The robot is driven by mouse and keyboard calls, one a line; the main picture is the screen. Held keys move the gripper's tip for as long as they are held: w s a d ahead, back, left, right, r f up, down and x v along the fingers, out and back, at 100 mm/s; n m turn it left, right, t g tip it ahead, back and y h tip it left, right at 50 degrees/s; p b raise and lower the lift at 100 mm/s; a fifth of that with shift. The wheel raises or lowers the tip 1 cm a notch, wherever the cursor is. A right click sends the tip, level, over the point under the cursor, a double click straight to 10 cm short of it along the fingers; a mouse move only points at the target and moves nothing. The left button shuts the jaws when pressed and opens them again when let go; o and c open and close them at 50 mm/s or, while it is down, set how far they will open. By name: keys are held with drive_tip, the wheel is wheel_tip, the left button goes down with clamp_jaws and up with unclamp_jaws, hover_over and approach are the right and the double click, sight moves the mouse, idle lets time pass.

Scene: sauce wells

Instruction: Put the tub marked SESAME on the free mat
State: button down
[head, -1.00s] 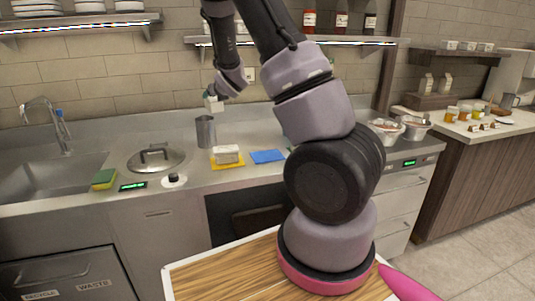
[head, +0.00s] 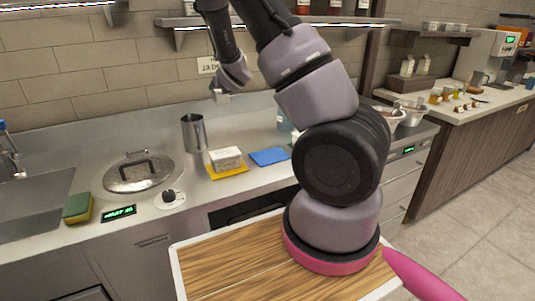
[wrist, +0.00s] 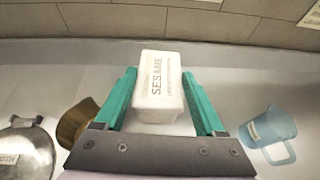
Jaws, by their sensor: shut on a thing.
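The white tub marked SESAME (wrist: 160,80) is between the teal fingers of my gripper (wrist: 159,90) in the wrist view, its lettering readable. My gripper is shut on it. In the head view, the small pale tub (head: 222,98) is held above the counter, in front of the tiled wall. The blue mat (head: 270,156) lies on the counter with nothing on it. The yellow mat (head: 240,173) left of it bears another white tub (head: 226,157), whose label I cannot read.
A steel cup (head: 194,133) stands behind the yellow mat. A lidded pot (head: 139,172), sponge (head: 77,208) and knob (head: 169,198) are to the left. A pale blue jug (wrist: 268,130) shows at right in the wrist view. My arm hides the counter right of the blue mat.

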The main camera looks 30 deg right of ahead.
sight(224, 103)
drive_tip(key=f, duration=0.2)
drive_tip(key=s+f+m+h, duration=0.1)
drive_tip(key=f, duration=0.1)
drive_tip(key=s+f+h, duration=0.1)
drive_tip(key=f, duration=0.1)
drive_tip(key=shift+f+m, duration=0.1)
drive_tip(key=shift+m, duration=0.2)
drive_tip(key=s+d+f+m+g+h, duration=0.2)
drive_tip(key=s+m+h, duration=0.1)
drive_tip(key=s, duration=0.1)
drive_tip(key=s+d+f+m+g+h, duration=0.2)
drive_tip(key=s+f+m+h, duration=0.1)
drive_tip(key=m, duration=0.1)
drive_tip(key=s+d+f+m+g+h, duration=0.2)
drive_tip(key=s+m+g+h, duration=0.1)
drive_tip(key=s, duration=0.1)
drive_tip(key=shift+s+d+f, duration=0.15)
drive_tip(key=shift+s+f, duration=0.15)
drive_tip(key=shift+s, duration=0.05)
drive_tip(key=shift+s+d+r+m+g+h, duration=0.2)
drive_tip(key=shift+s+r+m+g+h, duration=0.25)
drive_tip(key=shift+s+m+g, duration=0.3)
drive_tip(key=s+d+r+m+g, duration=0.1)
drive_tip(key=s+r+m+g, duration=0.35)
drive_tip(key=r, duration=0.25)
drive_tip(key=shift+n+h, duration=0.3)
drive_tip(key=shift+h, duration=0.05)
wheel_tip(224, 103, down, 10)
drive_tip(key=shift+s+r, duration=0.1)
unclamp_jaws()
